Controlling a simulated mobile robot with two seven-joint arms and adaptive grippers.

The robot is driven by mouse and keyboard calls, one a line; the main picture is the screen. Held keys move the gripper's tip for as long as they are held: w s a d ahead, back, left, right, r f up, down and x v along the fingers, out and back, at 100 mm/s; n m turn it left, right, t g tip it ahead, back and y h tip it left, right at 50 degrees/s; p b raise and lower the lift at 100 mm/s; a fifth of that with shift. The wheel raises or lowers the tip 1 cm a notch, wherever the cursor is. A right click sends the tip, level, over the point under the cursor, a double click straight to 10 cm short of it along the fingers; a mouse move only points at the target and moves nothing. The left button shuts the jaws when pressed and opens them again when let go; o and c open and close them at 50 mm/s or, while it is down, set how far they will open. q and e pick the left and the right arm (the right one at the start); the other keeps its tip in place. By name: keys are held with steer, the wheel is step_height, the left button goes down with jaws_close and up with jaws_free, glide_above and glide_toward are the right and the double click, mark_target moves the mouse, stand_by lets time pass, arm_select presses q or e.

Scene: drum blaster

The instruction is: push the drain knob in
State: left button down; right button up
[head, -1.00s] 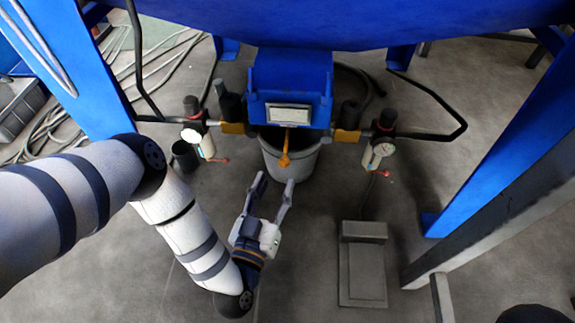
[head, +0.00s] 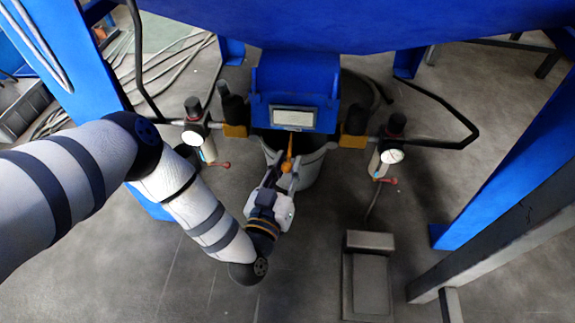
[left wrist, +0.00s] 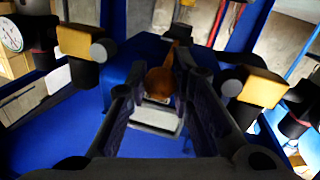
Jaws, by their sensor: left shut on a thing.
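The orange drain knob (head: 287,165) hangs at the front of the blue box (head: 295,85) under the machine. My left gripper (head: 281,171) reaches up to it from below, with its fingers on either side of the knob. In the left wrist view the round knob end (left wrist: 160,82) sits between the two dark fingers, and the fingers are shut on it. The knob's stem runs on beyond the ball toward the top of that view. My right gripper is in neither view.
A grey bucket (head: 314,165) stands under the box, just behind my gripper. Gauges (head: 193,138) and (head: 391,156) flank the box on pipes. A grey pedal (head: 368,285) lies on the floor to the right. Blue legs (head: 515,145) bound the sides.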

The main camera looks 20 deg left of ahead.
arm_select(q)
steer(key=shift+w+a+p, duration=0.2)
steer(key=shift+w+p, duration=0.15)
steer(key=shift+w, duration=0.25)
steer(key=shift+w+a+p, duration=0.15)
steer(key=shift+w+p, duration=0.15)
steer(key=shift+w, duration=0.4)
steer(key=shift+a, duration=0.1)
steer(key=c, duration=1.4)
jaws_free()
steer(key=shift+w, duration=0.1)
steer(key=s+d, duration=0.1)
steer(key=s, duration=1.1)
